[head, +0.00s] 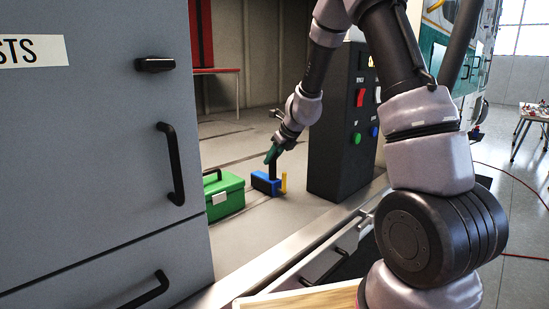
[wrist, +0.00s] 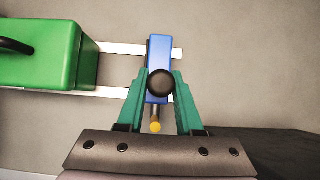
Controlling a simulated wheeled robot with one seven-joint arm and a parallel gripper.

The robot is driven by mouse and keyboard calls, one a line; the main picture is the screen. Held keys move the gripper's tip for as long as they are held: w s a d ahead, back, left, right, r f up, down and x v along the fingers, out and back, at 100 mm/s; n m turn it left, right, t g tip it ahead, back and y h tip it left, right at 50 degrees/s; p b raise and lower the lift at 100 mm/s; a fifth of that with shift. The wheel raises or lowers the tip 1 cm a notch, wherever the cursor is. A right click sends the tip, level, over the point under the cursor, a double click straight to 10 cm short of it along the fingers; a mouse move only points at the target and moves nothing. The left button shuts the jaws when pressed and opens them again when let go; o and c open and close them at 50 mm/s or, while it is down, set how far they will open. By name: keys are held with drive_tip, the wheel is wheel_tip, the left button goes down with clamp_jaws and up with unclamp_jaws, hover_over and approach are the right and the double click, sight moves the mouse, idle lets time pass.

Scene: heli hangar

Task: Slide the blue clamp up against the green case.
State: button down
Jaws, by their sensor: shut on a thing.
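The blue clamp (head: 263,183) stands on the grey floor of the bay, with a dark upright post and a yellow part at its right end. In the wrist view the blue clamp (wrist: 160,52) lies lengthwise below a round black knob. The green case (head: 224,196) stands just left of it and also shows in the wrist view (wrist: 40,62).
A black control box (head: 340,135) with red, green and blue buttons stands to the right of the clamp. A grey cabinet (head: 90,130) with black handles fills the left foreground. Pale strips (wrist: 115,48) run across the floor between case and clamp.

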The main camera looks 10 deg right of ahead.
drive_tip(key=shift+s+a, duration=0.6)
drive_tip(key=shift+a, duration=0.3)
drive_tip(key=shift+s+a, duration=0.55)
drive_tip(key=shift+a, duration=0.3)
drive_tip(key=shift+s+a, duration=0.5)
drive_tip(key=shift+a, duration=0.25)
drive_tip(key=shift+s+a, duration=0.45)
drive_tip(key=shift+a, duration=0.25)
drive_tip(key=shift+s+a, duration=0.5)
drive_tip(key=shift+a, duration=0.25)
drive_tip(key=shift+s+a, duration=0.65)
drive_tip(key=shift+a, duration=0.35)
drive_tip(key=shift+s+a, duration=0.65)
drive_tip(key=shift+a, duration=0.3)
drive_tip(key=shift+c, duration=2)
unclamp_jaws()
drive_tip(key=shift+d, duration=0.1)
